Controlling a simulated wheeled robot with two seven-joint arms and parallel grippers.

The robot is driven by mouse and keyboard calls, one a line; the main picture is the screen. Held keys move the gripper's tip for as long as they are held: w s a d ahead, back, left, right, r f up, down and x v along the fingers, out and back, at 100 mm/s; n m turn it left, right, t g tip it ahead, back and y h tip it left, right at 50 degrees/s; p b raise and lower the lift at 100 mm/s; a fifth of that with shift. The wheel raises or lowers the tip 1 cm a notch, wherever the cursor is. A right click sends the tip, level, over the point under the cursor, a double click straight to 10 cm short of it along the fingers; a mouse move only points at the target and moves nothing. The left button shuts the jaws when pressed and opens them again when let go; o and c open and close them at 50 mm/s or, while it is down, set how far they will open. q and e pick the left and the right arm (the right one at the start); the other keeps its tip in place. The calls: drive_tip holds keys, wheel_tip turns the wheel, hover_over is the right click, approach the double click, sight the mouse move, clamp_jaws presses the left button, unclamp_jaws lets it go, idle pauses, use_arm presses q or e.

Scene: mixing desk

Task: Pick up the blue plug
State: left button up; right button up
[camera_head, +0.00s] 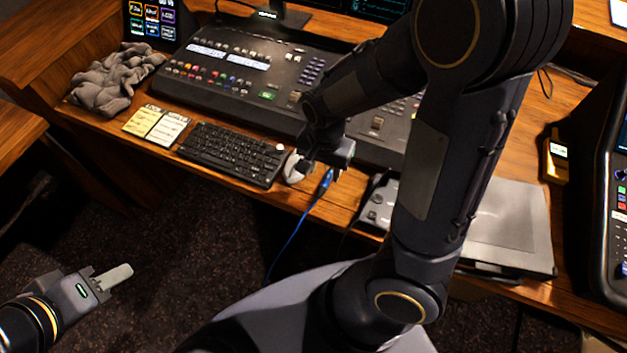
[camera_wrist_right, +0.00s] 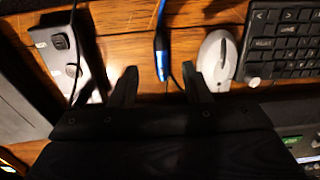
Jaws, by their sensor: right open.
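The blue plug (camera_head: 325,182) is on the end of a blue cable at the front of the wooden desk, right of the white mouse. In the right wrist view the plug (camera_wrist_right: 161,56) lies on the wood between and beyond the two fingertips. My right gripper (camera_head: 321,165) is over the desk just by the plug; in the right wrist view its fingers (camera_wrist_right: 158,78) are apart with nothing held between them. My left gripper (camera_head: 112,276) is low at the left, away from the desk, over the dark carpet; I cannot tell whether its fingers are apart.
The white mouse (camera_wrist_right: 217,58) is close beside the right finger in the wrist view. The keyboard (camera_head: 232,153) is left of the mouse. A grey box with knobs (camera_head: 378,205) stands right of the plug. The mixing desk (camera_head: 245,75) rises behind.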

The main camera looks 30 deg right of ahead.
sight(323, 187)
wheel_tip(323, 187, down, 7)
drive_tip(key=shift+a+r+b, duration=0.1)
drive_tip(key=shift+b, duration=0.2)
drive_tip(key=shift+s, duration=0.1)
clamp_jaws()
idle(0.4)
